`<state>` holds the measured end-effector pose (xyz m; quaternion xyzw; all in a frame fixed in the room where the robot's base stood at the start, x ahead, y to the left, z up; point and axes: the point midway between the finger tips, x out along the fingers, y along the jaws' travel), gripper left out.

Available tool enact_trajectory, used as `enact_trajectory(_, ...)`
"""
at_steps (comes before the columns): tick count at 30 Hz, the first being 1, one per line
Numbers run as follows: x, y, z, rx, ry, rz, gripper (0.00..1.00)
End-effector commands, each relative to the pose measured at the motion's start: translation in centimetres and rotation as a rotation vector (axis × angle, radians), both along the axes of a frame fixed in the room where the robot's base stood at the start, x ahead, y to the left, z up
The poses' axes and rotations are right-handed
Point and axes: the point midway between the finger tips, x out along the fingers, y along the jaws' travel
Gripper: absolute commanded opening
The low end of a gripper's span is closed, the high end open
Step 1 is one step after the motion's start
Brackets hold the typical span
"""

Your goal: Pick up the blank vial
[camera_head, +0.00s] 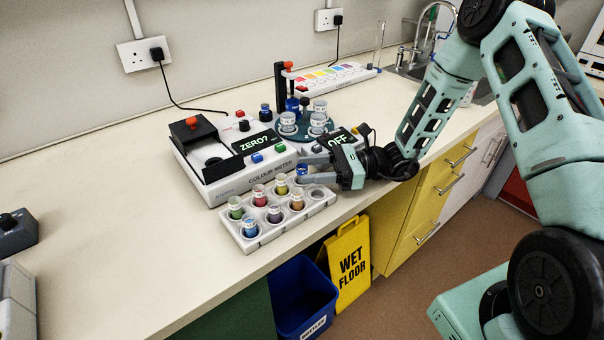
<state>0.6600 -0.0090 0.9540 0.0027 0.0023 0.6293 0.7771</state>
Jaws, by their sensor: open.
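A white vial rack (262,238) sits at the bench's front edge, holding several vials with coloured contents. At its right end, a vial with blue on it (302,171) stands in the back row beside my fingertips. I cannot read its label, so I cannot tell for sure that it is the blank. My gripper (304,170) is open and low over the rack's right end, reaching in from the right. Its fingers lie on the far and near sides of this vial and partly hide it. I cannot tell whether they touch it.
The colour meter (225,192), reading "ZERO?", stands just behind the rack. A round carousel with vials (290,136) and a display reading "OFF" (340,139) are behind my gripper. A blue bin (302,300) and a yellow wet-floor sign (350,265) stand below.

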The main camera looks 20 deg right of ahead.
Motion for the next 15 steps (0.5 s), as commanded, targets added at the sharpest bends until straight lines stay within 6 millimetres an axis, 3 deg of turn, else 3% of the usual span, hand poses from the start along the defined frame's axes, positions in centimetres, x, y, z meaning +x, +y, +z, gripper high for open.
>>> enact_trajectory(5, 0.03, -0.01, -0.04, 0.000, 0.000, -0.001, 0.48)
enact_trajectory(10, 0.02, -0.03, -0.03, 0.000, 0.000, -0.001, 0.03)
enact_trajectory(15, 0.03, -0.03, -0.02, 0.000, -0.001, -0.001, 0.00)
